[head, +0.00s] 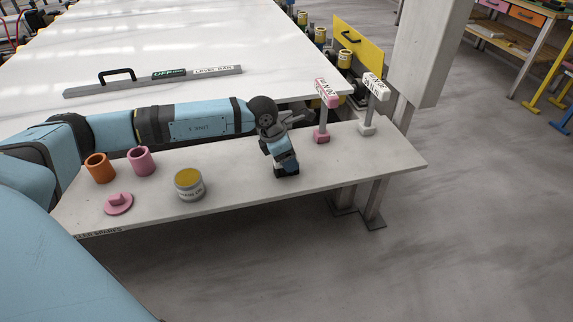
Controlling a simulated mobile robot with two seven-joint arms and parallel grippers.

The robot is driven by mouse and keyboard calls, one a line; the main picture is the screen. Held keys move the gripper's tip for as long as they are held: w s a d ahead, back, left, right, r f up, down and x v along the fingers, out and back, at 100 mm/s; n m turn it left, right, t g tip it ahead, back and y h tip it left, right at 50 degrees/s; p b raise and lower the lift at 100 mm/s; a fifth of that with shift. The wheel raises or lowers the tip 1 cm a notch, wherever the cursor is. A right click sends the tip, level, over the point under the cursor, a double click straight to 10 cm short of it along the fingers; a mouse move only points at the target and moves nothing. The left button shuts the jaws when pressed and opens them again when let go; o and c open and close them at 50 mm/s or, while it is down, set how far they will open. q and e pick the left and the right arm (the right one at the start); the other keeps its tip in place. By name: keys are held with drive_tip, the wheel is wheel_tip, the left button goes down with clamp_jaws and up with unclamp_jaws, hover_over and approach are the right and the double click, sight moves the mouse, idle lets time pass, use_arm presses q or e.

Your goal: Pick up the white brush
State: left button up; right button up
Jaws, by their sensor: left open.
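The white brush (371,104) stands upright near the right end of the narrow grey shelf, with a lettered white block on top, a thin stem and a white foot. A similar pink brush (323,112) stands just left of it. Small details of the fingers are hard to make out. My right gripper is not in view.
The shelf (235,190) also holds an orange cup (100,167), a pink cup (140,161), a pink lidlike piece (118,204) and a yellow-topped tin (189,184). A large white slab (180,40) lies behind with a grey bar (155,82) on it. A concrete post (425,50) rises behind the white brush.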

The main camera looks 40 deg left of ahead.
use_arm(q)
drive_tip(key=shift+w+d+f, duration=0.1)
drive_tip(key=shift+w+f, duration=0.05)
drive_tip(key=shift+f, duration=0.35)
drive_tip(key=c, duration=1)
drive_tip(key=shift+c, duration=0.2)
drive_tip(key=shift+r, duration=0.1)
wheel_tip(320, 180, up, 20)
drive_tip(key=p, duration=0.2)
drive_tip(key=o, duration=0.4)
drive_tip(key=shift+c, duration=1.4)
